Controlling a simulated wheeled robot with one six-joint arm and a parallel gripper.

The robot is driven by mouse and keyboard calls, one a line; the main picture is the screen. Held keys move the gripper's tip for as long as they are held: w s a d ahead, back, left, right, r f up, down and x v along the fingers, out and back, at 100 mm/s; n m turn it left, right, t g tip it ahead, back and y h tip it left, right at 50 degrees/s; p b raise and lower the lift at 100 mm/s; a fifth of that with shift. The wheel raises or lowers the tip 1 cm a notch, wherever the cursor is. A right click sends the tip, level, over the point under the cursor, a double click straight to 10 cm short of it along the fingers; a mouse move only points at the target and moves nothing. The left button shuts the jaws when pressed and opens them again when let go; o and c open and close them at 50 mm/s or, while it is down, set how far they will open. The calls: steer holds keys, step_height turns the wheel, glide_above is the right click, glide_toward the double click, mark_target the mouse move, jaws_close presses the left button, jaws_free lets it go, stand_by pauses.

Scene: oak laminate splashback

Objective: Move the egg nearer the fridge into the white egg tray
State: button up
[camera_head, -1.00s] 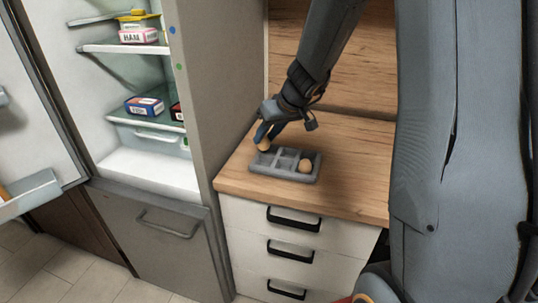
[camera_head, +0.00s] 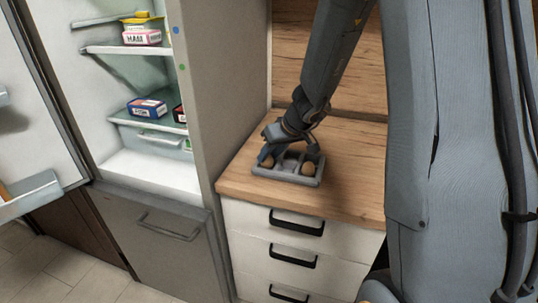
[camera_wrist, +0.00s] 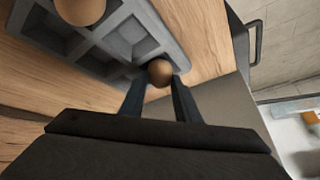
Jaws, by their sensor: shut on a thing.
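The egg tray (camera_head: 286,179) looks grey and lies on the wooden counter, split into several compartments. One brown egg (camera_head: 308,168) sits in its right end; it also shows at the top left of the wrist view (camera_wrist: 80,8). The other brown egg (camera_head: 267,161), on the fridge side, is between the fingers of my gripper (camera_head: 276,158). In the wrist view this egg (camera_wrist: 160,72) is at the fingertips, over the corner compartment at the tray's fridge-side end. My gripper is shut on it. Whether the egg touches the compartment floor is hidden.
The fridge (camera_head: 150,190) stands open at left, with boxes on its shelves; its side panel (camera_head: 228,90) rises beside the counter. The wooden splashback (camera_head: 295,45) is behind. Counter (camera_head: 352,165) right of the tray is clear.

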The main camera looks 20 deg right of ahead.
steer(key=shift+f, duration=0.2)
steer(key=o, duration=1)
steer(key=shift+o, duration=0.2)
steer(key=shift+r, duration=0.15)
steer(key=shift+r+p, duration=0.2)
steer(key=shift+p, duration=0.2)
steer(key=v, duration=1.2)
steer(key=s+a+f+m+g+h, duration=0.1)
steer(key=s+f, duration=0.3)
steer(key=s, duration=0.5)
steer(key=s+a+f+m+g+h, duration=0.1)
steer(key=s+a+f+g+h, duration=0.1)
steer(key=s, duration=0.7)
step_height(320, 180, down, 3)
steer(key=shift+s+a+r+m+g+b, duration=0.25)
steer(key=shift+a+g+b, duration=0.2)
steer(key=shift+g, duration=0.25)
steer(key=shift+f, duration=0.1)
